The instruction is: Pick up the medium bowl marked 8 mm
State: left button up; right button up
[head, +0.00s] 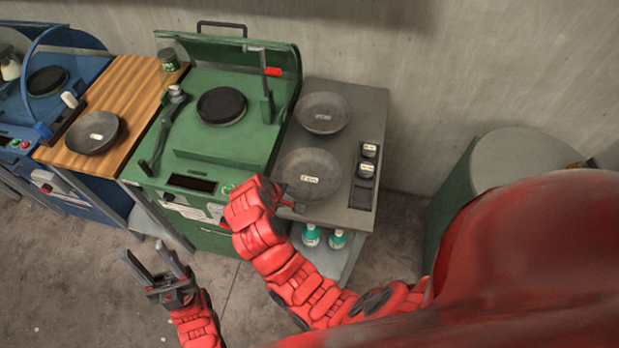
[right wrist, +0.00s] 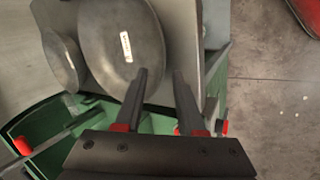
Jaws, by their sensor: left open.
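Two grey bowls with small white labels sit on the grey side table: a front bowl (head: 323,163) and a back bowl (head: 337,103). A third grey bowl (head: 80,142) sits on the wooden top at the left. The label writing is too small to read. My right gripper (right wrist: 159,73) is open and empty at the front bowl's near edge. In the right wrist view, one finger overlaps the rim of this bowl (right wrist: 105,45) and the other lies outside it; contact cannot be told. My left gripper (head: 145,250) is open and empty over the floor.
A green machine (head: 200,140) with a round black pad (head: 221,106) and a raised lid stands left of the side table (head: 362,108). Dark jars (head: 366,170) stand at the table's right. Teal bottles (head: 311,236) are on its lower shelf. A blue machine (head: 20,105) is at far left.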

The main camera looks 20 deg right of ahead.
aim_at(293, 197)
jog(key=shift+d+f+p, duration=0.5)
jog(key=shift+d+f, duration=0.25)
jog(key=shift+f, duration=0.2)
jog(key=shift+w+d+f, duration=0.2)
jog(key=shift+w+f, duration=0.1)
jog(key=shift+f, duration=0.3)
grip_shut()
